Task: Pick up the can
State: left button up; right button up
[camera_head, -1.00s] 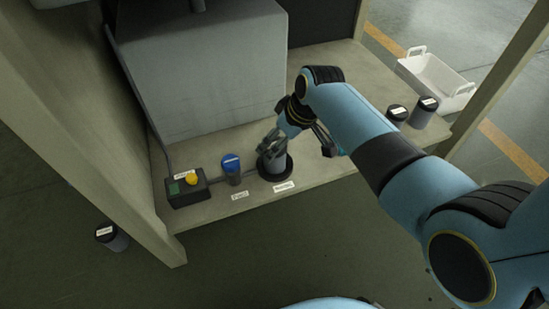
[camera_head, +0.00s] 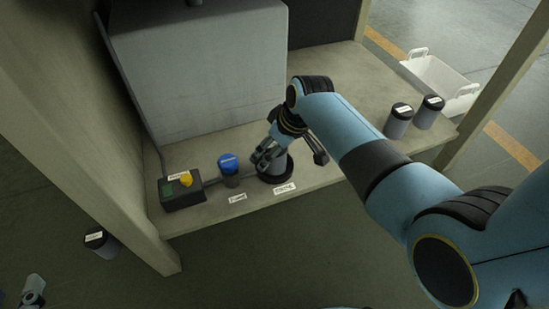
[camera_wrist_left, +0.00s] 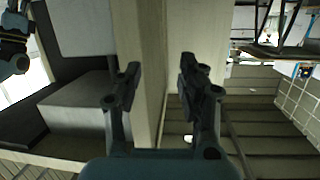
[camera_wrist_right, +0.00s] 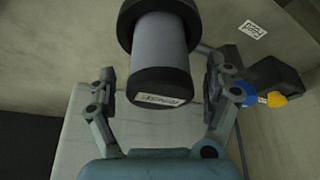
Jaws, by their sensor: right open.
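A grey can (camera_wrist_right: 160,45) with a black lid and a white label stands in a round black holder (camera_head: 276,180) on the bench. My right gripper (camera_head: 288,158) is open around the can's upper part. In the right wrist view, the can lies between the fingers of the right gripper (camera_wrist_right: 160,82), with gaps showing on both sides of its lid. My left gripper (camera_wrist_left: 158,85) is open and empty in the left wrist view. A piece of what looks like it shows at the lower left of the head view.
Two dark-lidded cans (camera_head: 398,124) stand at the bench's right end. Another can (camera_head: 104,244) is on the floor at left. A white crate (camera_head: 437,78) lies beyond.

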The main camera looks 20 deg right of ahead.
jog(key=shift+f, duration=0.15)
jog(key=c, duration=1.3)
